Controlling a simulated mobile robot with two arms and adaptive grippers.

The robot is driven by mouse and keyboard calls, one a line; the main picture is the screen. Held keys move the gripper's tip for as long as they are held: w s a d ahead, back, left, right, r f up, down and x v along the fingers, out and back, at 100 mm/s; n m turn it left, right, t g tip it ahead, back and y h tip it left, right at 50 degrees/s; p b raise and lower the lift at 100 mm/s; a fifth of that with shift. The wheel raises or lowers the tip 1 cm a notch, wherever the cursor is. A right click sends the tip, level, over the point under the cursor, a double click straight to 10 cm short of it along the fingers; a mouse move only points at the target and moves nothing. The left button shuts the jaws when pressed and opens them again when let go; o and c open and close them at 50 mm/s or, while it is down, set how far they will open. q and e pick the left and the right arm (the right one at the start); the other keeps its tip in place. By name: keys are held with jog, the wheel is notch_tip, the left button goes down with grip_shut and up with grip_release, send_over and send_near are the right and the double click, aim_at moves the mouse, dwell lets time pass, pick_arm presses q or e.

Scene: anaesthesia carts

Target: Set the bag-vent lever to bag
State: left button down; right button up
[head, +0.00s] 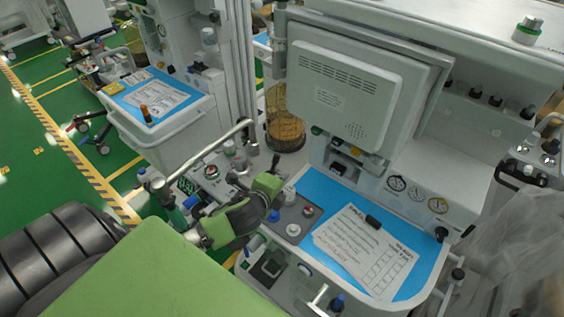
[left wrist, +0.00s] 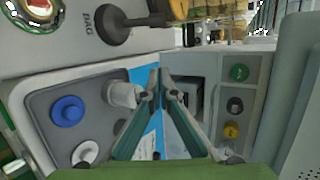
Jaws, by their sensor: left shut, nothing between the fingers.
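The bag-vent lever (left wrist: 113,24) is a black round knob on a dark stem at the top of the left wrist view. The word BAG is printed on the pale panel just left of the knob; no other label of it is readable. My left gripper (left wrist: 160,75) is shut and empty, its fingertips below and right of the knob and apart from it. In the head view my left gripper (head: 274,164) is over the anaesthesia machine's worktop, beside the dark lever (head: 236,183), which is partly hidden by the gripper. My right gripper is not in view.
A grey panel with a blue knob (left wrist: 68,110) and a white knob (left wrist: 122,94) lies left of the fingers. A red-green gauge (head: 211,172) is near the lever. A metal rail (head: 205,155) arches close behind. Papers (head: 365,250) lie on the blue worktop.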

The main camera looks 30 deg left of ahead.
aim_at(274, 163)
pick_arm(q)
jog(key=shift+w, duration=0.15)
jog(key=p+x, duration=0.1)
jog(key=x, duration=0.4)
jog(key=shift+w+a+f, duration=0.1)
jog(key=shift+w+f, duration=0.1)
jog(key=shift+w, duration=0.15)
jog(key=x, duration=0.4)
jog(key=shift+w+f, duration=0.15)
jog(key=shift+w, duration=0.05)
jog(key=shift+s+a+r+p, duration=0.25)
jog(key=shift+s+a+p, duration=0.05)
jog(key=shift+a+p, duration=0.3)
jog(key=shift+s+a+r+p, duration=0.2)
jog(key=shift+s+a+p, duration=0.05)
jog(key=shift+a+p, duration=0.25)
jog(key=shift+s+a+r+p, duration=0.15)
jog(key=shift+s+a+p, duration=0.25)
jog(key=shift+a, duration=0.2)
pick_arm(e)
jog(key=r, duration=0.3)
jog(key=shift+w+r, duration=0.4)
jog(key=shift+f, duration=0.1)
